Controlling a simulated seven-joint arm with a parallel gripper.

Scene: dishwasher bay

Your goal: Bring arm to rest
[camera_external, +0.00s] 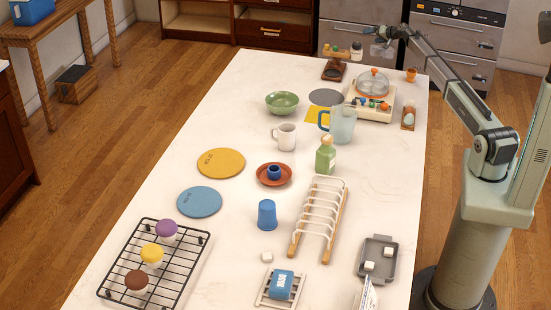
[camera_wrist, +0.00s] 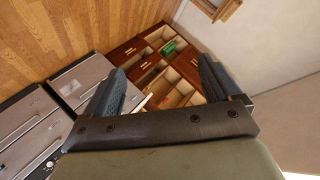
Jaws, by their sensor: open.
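My gripper (camera_external: 379,44) is at the end of my arm, which reaches up and out from the right toward the far end of the white table. In the wrist view my gripper (camera_wrist: 161,70) has its two dark blue fingers wide apart with nothing between them. It appears raised above the far table edge, apart from the objects. The wrist view looks past the table at floor and cabinets.
The white table (camera_external: 235,130) holds a black rack (camera_external: 185,263), a white plate rack (camera_external: 322,205), a pitcher (camera_external: 343,125) and a green bottle (camera_external: 326,157). Wooden drawers (camera_wrist: 150,62) show beyond.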

